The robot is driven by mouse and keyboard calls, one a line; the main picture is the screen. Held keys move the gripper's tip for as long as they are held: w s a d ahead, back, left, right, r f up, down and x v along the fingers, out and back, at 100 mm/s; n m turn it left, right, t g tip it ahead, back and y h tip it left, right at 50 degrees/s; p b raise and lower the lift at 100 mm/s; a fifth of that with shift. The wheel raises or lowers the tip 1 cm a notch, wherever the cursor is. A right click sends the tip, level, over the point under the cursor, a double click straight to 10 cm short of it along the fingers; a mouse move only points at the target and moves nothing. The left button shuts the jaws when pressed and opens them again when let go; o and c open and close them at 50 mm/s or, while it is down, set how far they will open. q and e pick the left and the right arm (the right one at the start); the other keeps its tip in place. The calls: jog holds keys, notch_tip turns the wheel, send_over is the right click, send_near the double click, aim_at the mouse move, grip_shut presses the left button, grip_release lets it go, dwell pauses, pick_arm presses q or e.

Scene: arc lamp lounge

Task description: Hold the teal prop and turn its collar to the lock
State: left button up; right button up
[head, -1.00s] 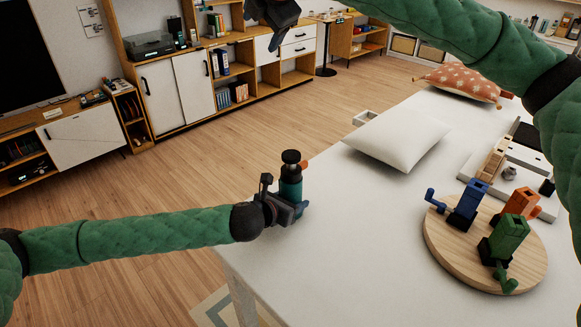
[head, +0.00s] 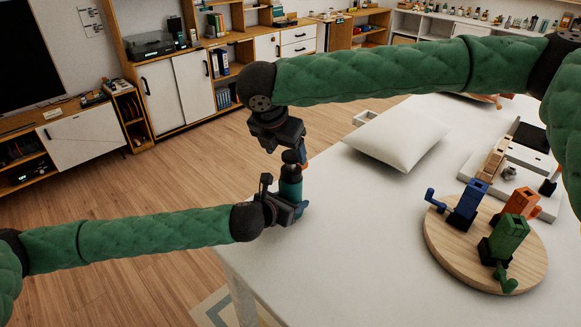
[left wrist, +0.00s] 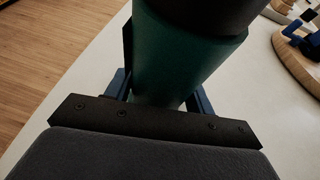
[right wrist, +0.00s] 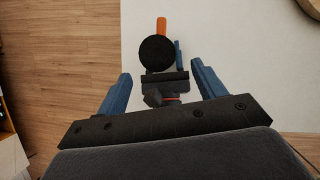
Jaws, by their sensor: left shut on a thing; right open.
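The teal prop (head: 290,185) stands upright at the table's left edge. It has a dark collar and knob on top and an orange tab at its side. My left gripper (head: 292,207) is shut on its teal body; the left wrist view shows the teal body (left wrist: 180,60) between the fingers. My right gripper (head: 288,150) points down just above the prop's top, open. In the right wrist view, the round black top (right wrist: 157,54) and orange tab (right wrist: 161,27) lie beyond and between the open fingers (right wrist: 163,85), with nothing held.
A round wooden board (head: 440,251) with blue, orange and green clamp-like objects is on the right of the white table (head: 340,245). A white pillow (head: 398,138) lies behind. A grey tray (head: 543,207) stands at the right. The table's middle front is clear.

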aim_at(291, 169)
jog(key=x, duration=0.7)
jog(key=shift+w+d+f, duration=0.1)
jog(key=shift+w+f, duration=0.05)
jog(key=shift+f, duration=0.1)
jog(key=c, duration=1)
